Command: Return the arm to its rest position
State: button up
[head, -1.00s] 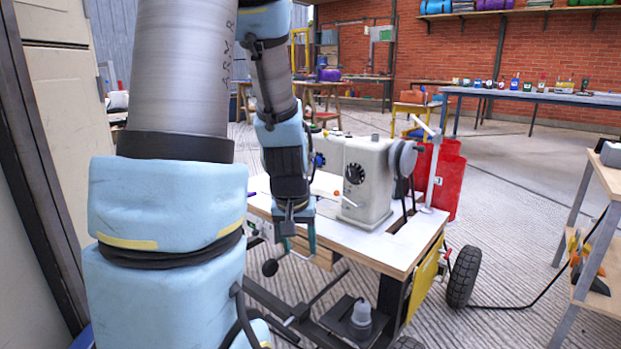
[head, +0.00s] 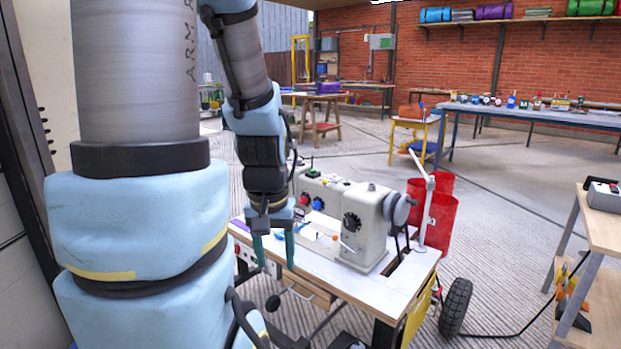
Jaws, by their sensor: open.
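My arm (head: 135,220) fills the left of the head view, with its light-blue padded links and a grey tube. My gripper (head: 274,266) hangs from the far link, pointing down, with two dark teal fingers spread apart. Nothing shows between the fingers. It is over or just in front of the near left edge of the white sewing table (head: 385,300); the exact gap to the table cannot be told. A cream sewing machine (head: 362,225) stands on the table to the right of the gripper. The arm hides part of the table's left side.
Red containers (head: 436,215) stand behind the table. A black wheel (head: 456,306) sits at its right, with a cable on the floor. A wooden side bench (head: 600,215) stands at the far right. Open floor (head: 520,200) lies between them and the long blue-grey workbench (head: 540,112).

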notch_tip(320, 180, up, 19)
jog(key=p, duration=1.6)
jog(key=shift+f, duration=0.2)
